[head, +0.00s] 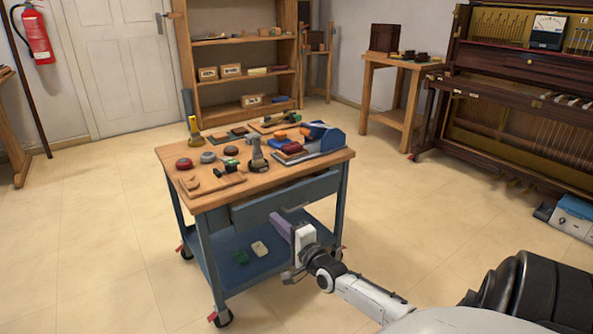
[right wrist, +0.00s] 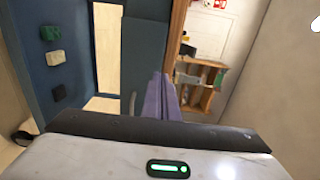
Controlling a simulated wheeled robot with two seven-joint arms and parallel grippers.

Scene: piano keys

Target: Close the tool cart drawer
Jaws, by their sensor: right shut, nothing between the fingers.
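The tool cart's blue-grey drawer (head: 270,208) sits under the wooden top. Its front appears to stand out a little from the cart frame, with a metal handle (head: 295,209) on it. In the right wrist view the drawer front (right wrist: 145,45) is a teal panel beside the fingers, with the handle (right wrist: 132,103) low at its edge. My right gripper (head: 275,219), with purple fingers, is shut and empty just in front of and below the drawer front. The shut fingers also show in the right wrist view (right wrist: 162,84). Contact with the drawer cannot be told. My left gripper is out of view.
The cart's wooden top (head: 215,203) carries several tools and a blue tray. A lower blue shelf (head: 225,275) holds small green and white items. A small table (head: 398,65) and a piano (head: 510,105) stand at the back right. The floor around the cart is clear.

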